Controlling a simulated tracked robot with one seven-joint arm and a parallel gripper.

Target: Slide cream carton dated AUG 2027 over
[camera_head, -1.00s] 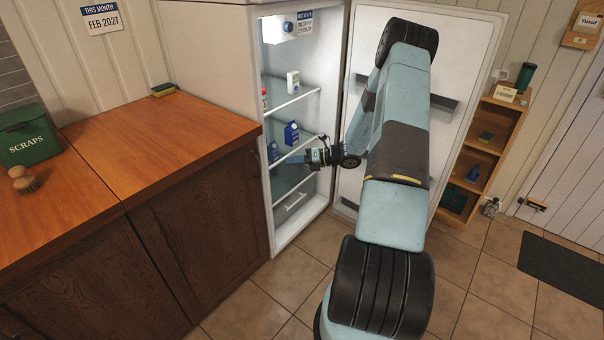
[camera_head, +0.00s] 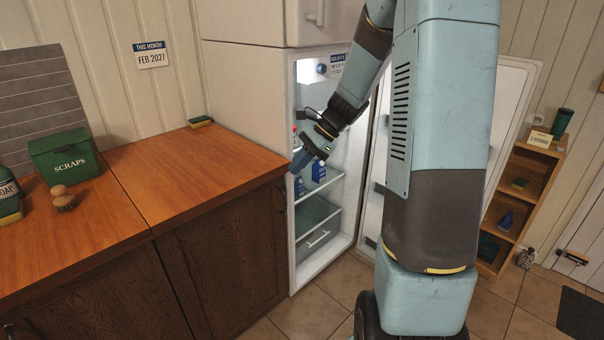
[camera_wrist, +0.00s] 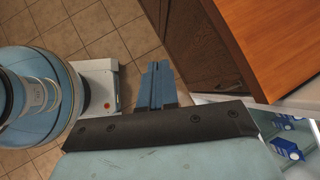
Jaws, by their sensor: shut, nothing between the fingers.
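Two blue cartons stand on a middle shelf of the open fridge in the head view: one (camera_head: 319,172) to the right, one (camera_head: 299,186) at the left edge, partly hidden. A blue-and-white carton (camera_wrist: 288,148) also shows at the lower right of the wrist view. No date is readable on any carton, so I cannot tell which says AUG 2027. My gripper (camera_head: 297,168) is shut and empty, outside the fridge near its left front edge and the counter corner, pointing down-left. Its closed blue fingers (camera_wrist: 158,85) show in the wrist view, apart from the cartons.
The wooden counter (camera_head: 200,165) borders the fridge on the left, with a green scraps bin (camera_head: 68,157). The fridge door (camera_head: 515,100) stands open at right, partly behind my arm. A small wooden shelf (camera_head: 515,205) is beyond it. A wall sign (camera_head: 150,55) reads FEB 2027.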

